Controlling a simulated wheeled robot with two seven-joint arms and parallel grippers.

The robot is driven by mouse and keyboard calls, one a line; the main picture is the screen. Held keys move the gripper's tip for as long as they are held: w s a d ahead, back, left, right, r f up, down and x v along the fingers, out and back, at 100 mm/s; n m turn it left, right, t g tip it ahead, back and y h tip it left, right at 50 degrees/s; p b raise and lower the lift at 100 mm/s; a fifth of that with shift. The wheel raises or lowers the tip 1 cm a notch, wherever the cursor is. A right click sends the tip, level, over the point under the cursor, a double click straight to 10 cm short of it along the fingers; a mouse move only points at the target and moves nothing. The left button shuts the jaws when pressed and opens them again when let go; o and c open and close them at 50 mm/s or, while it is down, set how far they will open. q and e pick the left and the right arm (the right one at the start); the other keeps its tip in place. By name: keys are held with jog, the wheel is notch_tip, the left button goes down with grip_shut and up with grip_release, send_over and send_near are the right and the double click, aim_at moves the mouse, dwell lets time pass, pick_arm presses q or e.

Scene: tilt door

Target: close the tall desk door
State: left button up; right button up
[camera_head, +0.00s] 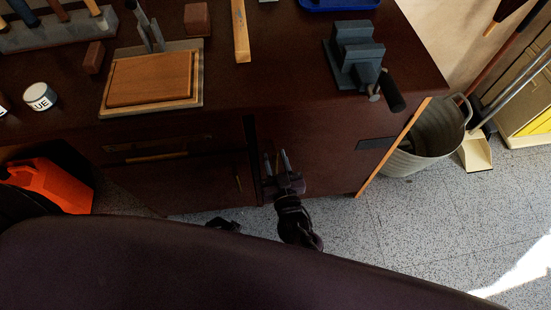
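The desk (290,85) is dark red-brown, seen from above. Its tall door (335,130) is the wide panel at the right of the front, with a dark handle plate (376,143). A pale wooden edge (393,148) runs down its right side. A narrow dark strip lies along its left side; how far the door stands open is hard to tell. My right gripper (277,160) is in front of the panel's lower left part, its two fingers apart with nothing seen between them. Contact with the door cannot be told. My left gripper is not clearly visible.
A vise (357,53) with a black handle overhangs the desk's front right. A drawer (125,147) and a smaller door (200,183) are to the left. An orange container (52,184) stands at left, a metal bucket (432,138) at right. Speckled floor is free at lower right.

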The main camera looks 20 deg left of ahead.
jog(key=shift+s+d, duration=0.1)
jog(key=shift+s, duration=0.05)
pick_arm(q)
jog(key=shift+s+a+f+p, duration=0.3)
jog(key=shift+a+f+p, duration=0.25)
jog(key=shift+f, duration=0.35)
pick_arm(e)
jog(key=v, duration=0.7)
jog(key=shift+s, duration=0.2)
